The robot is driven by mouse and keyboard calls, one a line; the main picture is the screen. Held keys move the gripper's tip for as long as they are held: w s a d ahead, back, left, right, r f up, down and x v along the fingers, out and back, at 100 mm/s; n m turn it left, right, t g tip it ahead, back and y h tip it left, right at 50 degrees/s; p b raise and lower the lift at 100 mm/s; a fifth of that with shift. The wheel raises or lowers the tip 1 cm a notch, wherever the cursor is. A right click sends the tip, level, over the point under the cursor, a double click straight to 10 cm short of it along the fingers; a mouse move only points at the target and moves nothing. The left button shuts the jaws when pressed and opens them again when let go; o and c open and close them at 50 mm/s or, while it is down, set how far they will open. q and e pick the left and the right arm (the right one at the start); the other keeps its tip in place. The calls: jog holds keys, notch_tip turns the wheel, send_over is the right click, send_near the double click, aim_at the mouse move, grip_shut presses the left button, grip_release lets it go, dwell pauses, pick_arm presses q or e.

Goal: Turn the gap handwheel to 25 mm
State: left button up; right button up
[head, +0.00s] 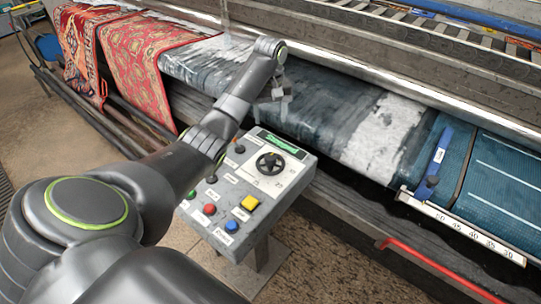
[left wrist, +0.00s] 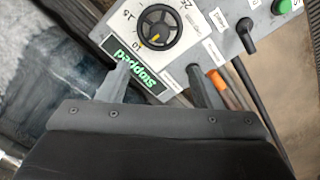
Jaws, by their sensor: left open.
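The gap handwheel (head: 270,163) is a black spoked knob on a white dial plate on the grey control panel (head: 222,190). It also shows in the left wrist view (left wrist: 158,27), with a yellow mark pointing near the label that reads 10. Labels that look like 15 and 25 stand around it. My left gripper (head: 281,92) is above and beyond the panel's far edge, apart from the handwheel. In the left wrist view its two fingers (left wrist: 158,72) are spread and empty, on either side of the display reading "stopped" (left wrist: 147,74).
A blue slider (head: 434,165) sits by a numbered scale at right.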

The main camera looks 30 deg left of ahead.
pick_arm(q)
jog(key=b, duration=0.5)
send_over(270, 156)
notch_tip(270, 156, down, 7)
notch_tip(270, 156, down, 10)
jog(key=shift+r, duration=0.1)
jog(key=c, duration=1)
